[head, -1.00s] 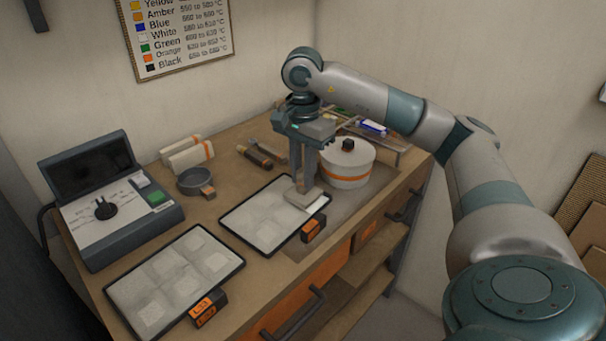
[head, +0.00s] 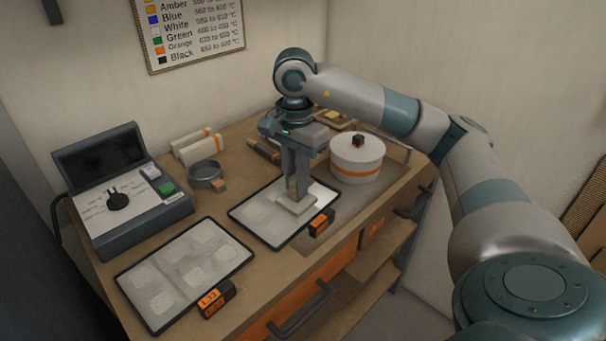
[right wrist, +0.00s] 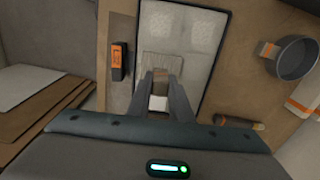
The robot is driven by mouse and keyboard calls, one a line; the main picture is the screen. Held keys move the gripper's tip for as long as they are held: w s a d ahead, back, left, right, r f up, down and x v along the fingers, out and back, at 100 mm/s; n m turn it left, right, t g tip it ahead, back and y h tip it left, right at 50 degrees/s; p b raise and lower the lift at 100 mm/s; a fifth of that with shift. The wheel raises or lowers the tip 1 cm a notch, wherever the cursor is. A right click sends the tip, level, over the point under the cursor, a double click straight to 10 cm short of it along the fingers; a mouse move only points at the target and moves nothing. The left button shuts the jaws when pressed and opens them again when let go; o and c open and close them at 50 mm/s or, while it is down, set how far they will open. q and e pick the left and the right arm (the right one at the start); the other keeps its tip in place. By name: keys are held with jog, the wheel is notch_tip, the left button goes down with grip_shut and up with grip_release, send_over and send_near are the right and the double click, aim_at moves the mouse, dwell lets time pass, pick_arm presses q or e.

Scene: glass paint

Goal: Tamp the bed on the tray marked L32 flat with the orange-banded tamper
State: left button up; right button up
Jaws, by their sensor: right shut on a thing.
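My right gripper (head: 297,188) is shut on a tamper with a pale, flat square foot (head: 296,205). The tamper's upper part is mostly hidden between the fingers, and I see no band on it. Its foot is over the pale bed of the right-hand tray (head: 243,223), at or very near the surface. In the right wrist view, the gripper (right wrist: 160,82) has the tamper's foot (right wrist: 163,65) just beyond its fingertips. The tray carries an orange-faced tag (head: 321,222), too small to read surely. My left gripper is not in view.
A second dark-rimmed tray (head: 177,314) with pale patches and an orange tag (head: 216,298) lies at the near left. A controller box (head: 128,203), a grey metal cup (head: 204,172), orange-banded pale blocks (head: 193,147) and a white lidded pot (head: 357,160) stand around.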

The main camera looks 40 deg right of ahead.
jog(key=shift+a, duration=0.35)
jog(key=shift+f+b, duration=0.8)
jog(key=shift+b, duration=0.05)
jog(key=shift+s+f+b, duration=0.1)
jog(key=shift+f+b, duration=0.25)
jog(key=shift+b, duration=0.15)
dwell(1.9)
jog(key=shift+r, duration=0.15)
jog(key=shift+r+p, duration=0.6)
jog(key=shift+r, duration=0.45)
jog(key=shift+a, duration=0.1)
jog(key=shift+s+a+p, duration=0.2)
jog(key=shift+s+a, duration=0.05)
jog(key=shift+a, duration=1.25)
jog(key=shift+s+a+p, duration=0.15)
jog(key=shift+s+a, duration=0.05)
jog(key=shift+a, duration=1.25)
